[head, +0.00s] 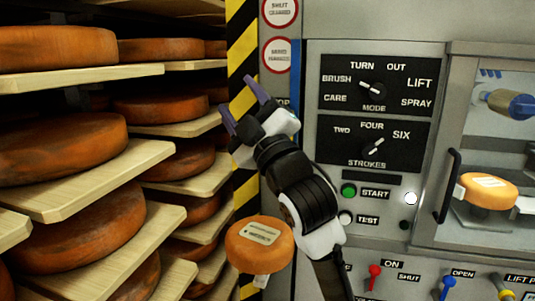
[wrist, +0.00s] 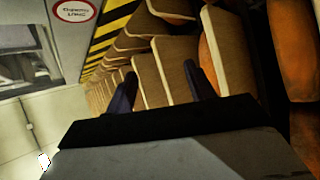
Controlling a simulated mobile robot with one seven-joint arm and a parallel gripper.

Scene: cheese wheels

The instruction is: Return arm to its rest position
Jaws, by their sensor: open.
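My gripper (head: 238,104) is in the middle of the head view, raised in front of the yellow and black striped post. Its two dark purple fingers are apart and point up and to the left. Nothing is between them. In the wrist view my gripper (wrist: 160,88) also shows open and empty, with wooden shelves beyond the fingertips. My arm (head: 305,195) rises from the lower edge of the head view in front of the grey machine panel (head: 300,125).
Wooden shelves (head: 85,77) with several orange cheese wheels (head: 60,149) fill the left. A small labelled cheese (head: 259,246) shows left of my arm. The panel has a mode knob (head: 372,90), a strokes knob (head: 376,149) and a green start button (head: 348,191). A windowed door with a dark handle (head: 447,187) is at right.

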